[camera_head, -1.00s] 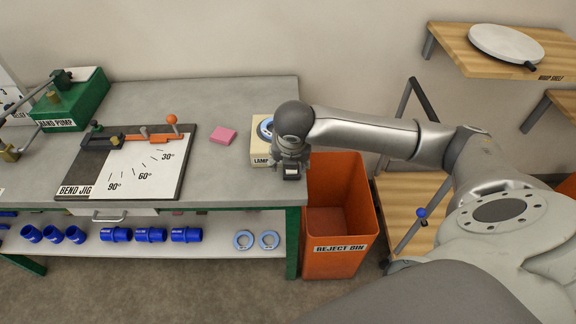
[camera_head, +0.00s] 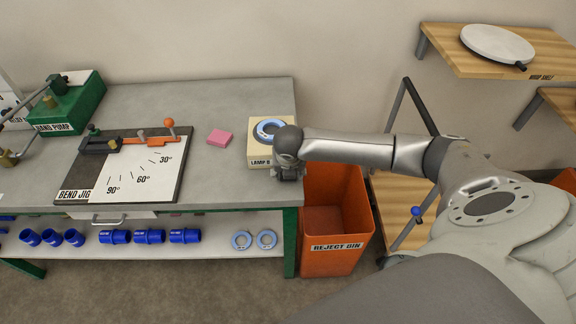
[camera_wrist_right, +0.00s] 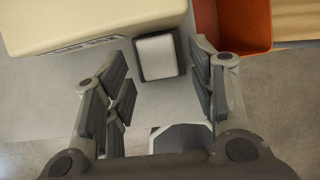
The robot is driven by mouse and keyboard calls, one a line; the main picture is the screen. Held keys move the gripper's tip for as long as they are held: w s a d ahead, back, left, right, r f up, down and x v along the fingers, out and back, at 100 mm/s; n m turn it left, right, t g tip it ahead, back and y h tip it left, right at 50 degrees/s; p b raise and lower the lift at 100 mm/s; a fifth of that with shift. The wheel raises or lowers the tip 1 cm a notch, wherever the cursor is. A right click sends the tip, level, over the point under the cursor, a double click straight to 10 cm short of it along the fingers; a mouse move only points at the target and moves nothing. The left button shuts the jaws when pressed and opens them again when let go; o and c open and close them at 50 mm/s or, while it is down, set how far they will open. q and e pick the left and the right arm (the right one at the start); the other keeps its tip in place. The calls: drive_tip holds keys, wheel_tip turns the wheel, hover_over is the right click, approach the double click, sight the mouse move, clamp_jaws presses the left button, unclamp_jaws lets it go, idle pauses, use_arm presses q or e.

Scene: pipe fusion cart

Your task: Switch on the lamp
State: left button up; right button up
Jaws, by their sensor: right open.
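The lamp's cream box (camera_head: 259,150), with a label starting "LAMP" and a blue-and-white ring (camera_head: 268,130) on top, sits at the right end of the workbench. My right gripper (camera_head: 287,175) is at its front right corner, pointing down. In the right wrist view the cream box (camera_wrist_right: 75,22) is at upper left. A white rocker-like switch (camera_wrist_right: 158,57) in a dark frame lies beyond and between the spread fingers of my open right gripper (camera_wrist_right: 160,88), which hold nothing. Contact cannot be told. My left gripper is not in view.
An orange reject bin (camera_head: 335,225) stands on the floor right of the workbench (camera_head: 225,95). A pink block (camera_head: 219,138) and the bend jig (camera_head: 178,180) lie left of the lamp box. The green hand pump (camera_head: 75,105) is farther left. Wooden shelves (camera_head: 500,55) are at right.

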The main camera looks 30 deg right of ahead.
drive_tip(key=shift+c, duration=0.2)
drive_tip(key=c, duration=1)
drive_tip(key=shift+w+d+r+g+y+p, duration=0.15)
drive_tip(key=shift+r+g+y+p, duration=0.25)
drive_tip(key=shift+p, duration=0.85)
drive_tip(key=shift+w+d+f+g+y+p, duration=0.1)
drive_tip(key=shift+g+y+p, duration=0.1)
drive_tip(key=shift+g, duration=0.15)
drive_tip(key=shift+w+f+g+y+p, duration=0.1)
drive_tip(key=shift+g+p, duration=0.05)
drive_tip(key=shift+g, duration=0.2)
drive_tip(key=shift+w+g+y, duration=0.1)
drive_tip(key=shift+g+y, duration=0.2)
drive_tip(key=shift+g, duration=0.2)
drive_tip(key=o, duration=1)
drive_tip(key=shift+o, duration=0.2)
drive_tip(key=shift+r, duration=0.1)
